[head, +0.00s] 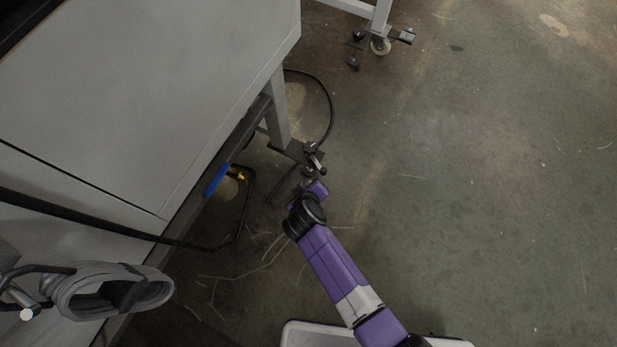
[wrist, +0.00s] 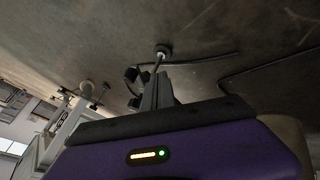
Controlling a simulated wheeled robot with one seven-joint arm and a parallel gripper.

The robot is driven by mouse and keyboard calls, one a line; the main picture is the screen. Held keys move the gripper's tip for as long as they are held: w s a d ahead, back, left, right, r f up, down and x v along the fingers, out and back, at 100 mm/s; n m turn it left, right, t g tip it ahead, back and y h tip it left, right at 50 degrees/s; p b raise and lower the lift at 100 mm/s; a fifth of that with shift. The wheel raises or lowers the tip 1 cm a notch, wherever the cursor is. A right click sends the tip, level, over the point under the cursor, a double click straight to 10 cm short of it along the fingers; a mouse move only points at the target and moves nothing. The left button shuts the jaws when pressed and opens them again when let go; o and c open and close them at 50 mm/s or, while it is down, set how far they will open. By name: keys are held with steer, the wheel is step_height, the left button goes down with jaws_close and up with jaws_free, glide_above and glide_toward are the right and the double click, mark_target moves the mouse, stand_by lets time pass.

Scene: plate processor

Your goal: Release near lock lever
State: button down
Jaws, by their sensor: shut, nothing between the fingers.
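The dark lock lever (head: 314,158) and its foot sit at the bottom of the machine's near leg in the head view. My gripper (head: 316,189) is just below them in the picture, at the end of my purple arm. It is shut with nothing held. Its fingertips are hard to make out, and I cannot tell whether they touch the lever. In the wrist view the purple gripper body fills the bottom. Beyond its edge a round foot (wrist: 162,50) on a thin stem and dark lever parts (wrist: 132,77) show close by.
The grey machine cabinet (head: 150,90) overhangs on the left. A black cable (head: 331,100) loops on the floor behind the leg. A blue-and-yellow fitting (head: 220,178) and coiled grey hose (head: 110,290) are at left. Another wheeled frame (head: 381,20) stands behind. Floor at right is clear.

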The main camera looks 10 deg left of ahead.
steer(key=shift+w+d+r+b, duration=0.1)
steer(key=shift+w+d+b, duration=0.05)
steer(key=shift+w+d, duration=0.55)
steer(key=shift+w+d+b, duration=0.15)
steer(key=shift+w+d, duration=0.3)
steer(key=shift+w, duration=0.45)
steer(key=shift+d, duration=0.1)
